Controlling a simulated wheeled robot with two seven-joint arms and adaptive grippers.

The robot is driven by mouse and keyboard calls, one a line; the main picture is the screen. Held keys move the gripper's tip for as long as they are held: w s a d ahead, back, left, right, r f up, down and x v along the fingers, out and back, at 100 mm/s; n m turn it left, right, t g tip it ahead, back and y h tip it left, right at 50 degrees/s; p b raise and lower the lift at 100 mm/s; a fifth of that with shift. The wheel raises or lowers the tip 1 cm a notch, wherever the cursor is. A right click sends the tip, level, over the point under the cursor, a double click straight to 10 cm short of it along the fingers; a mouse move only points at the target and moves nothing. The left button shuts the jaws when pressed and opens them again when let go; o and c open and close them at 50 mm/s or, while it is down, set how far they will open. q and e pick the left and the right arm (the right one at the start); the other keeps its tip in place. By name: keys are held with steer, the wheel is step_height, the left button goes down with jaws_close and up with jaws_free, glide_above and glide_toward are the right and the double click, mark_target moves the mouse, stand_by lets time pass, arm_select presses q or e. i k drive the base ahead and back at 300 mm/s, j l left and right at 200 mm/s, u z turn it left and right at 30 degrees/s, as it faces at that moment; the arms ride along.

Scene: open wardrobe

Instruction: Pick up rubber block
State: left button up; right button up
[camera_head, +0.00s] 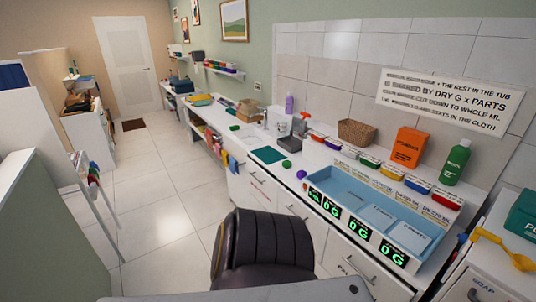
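I cannot tell for certain which thing is the rubber block. A small dark green lump (286,164) and a small purple lump (301,174) lie near the front edge of the white counter (318,163). Another small green piece (234,127) lies farther back along the counter. All are too small to identify surely.
The tiled floor (160,210) at left is clear.

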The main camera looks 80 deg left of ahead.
mark_target(286, 163)
steer(key=u, duration=2.6)
